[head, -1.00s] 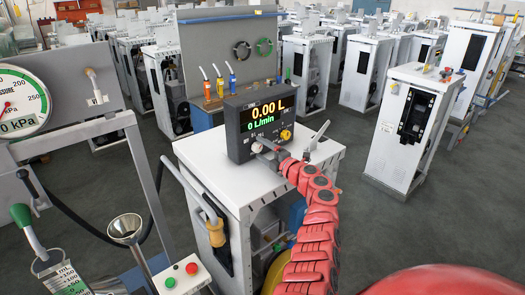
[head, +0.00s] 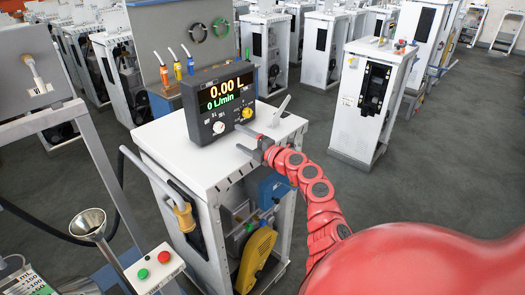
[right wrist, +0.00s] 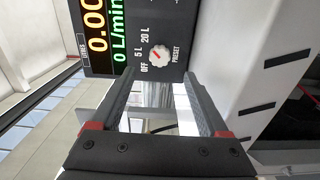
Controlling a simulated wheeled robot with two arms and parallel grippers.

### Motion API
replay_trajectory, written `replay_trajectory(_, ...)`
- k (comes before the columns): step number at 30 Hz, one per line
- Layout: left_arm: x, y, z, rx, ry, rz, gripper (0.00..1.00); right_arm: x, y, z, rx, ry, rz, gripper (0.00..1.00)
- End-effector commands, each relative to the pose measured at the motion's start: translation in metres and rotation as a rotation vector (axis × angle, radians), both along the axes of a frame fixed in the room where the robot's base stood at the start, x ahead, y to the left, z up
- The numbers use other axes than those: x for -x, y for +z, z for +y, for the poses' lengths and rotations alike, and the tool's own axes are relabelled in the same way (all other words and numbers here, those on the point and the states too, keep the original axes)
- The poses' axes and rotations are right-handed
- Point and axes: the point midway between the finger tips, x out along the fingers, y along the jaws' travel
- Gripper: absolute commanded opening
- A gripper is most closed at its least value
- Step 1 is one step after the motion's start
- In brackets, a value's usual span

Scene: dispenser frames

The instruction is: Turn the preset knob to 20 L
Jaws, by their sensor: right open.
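The preset knob (head: 218,127) is a small white dial on the front of the dark meter box (head: 190,112), below its display. In the right wrist view the preset knob (right wrist: 160,55) has a red mark, with OFF, 5 L and 20 L printed around it. Its mark seems to lie away from 20 L, but the exact setting is too small to tell. My right gripper (head: 253,146) is open and empty, right of the box and apart from the knob. In the right wrist view its fingers (right wrist: 160,90) point towards the knob. My left gripper is not in view.
A yellow knob (head: 247,112) sits right of the preset knob. The box stands on a white cabinet (head: 165,150) with a grey lever (head: 281,108). A funnel (head: 88,224) and a button box (head: 154,268) are at lower left. Open floor lies to the right.

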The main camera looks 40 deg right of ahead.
Motion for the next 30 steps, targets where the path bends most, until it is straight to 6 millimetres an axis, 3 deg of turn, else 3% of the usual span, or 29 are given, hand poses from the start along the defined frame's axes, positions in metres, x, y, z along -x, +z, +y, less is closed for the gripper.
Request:
replay_trajectory(9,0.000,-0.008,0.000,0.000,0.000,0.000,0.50,0.054,-0.003,-0.006,0.003,-0.004,0.002,0.78)
replay_trajectory(15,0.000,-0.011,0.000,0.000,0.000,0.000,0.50,0.077,-0.001,-0.008,0.003,-0.002,-0.001,0.78)
replay_trajectory(30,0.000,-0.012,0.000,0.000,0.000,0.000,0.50,0.086,0.000,-0.008,0.001,-0.002,0.000,0.78)
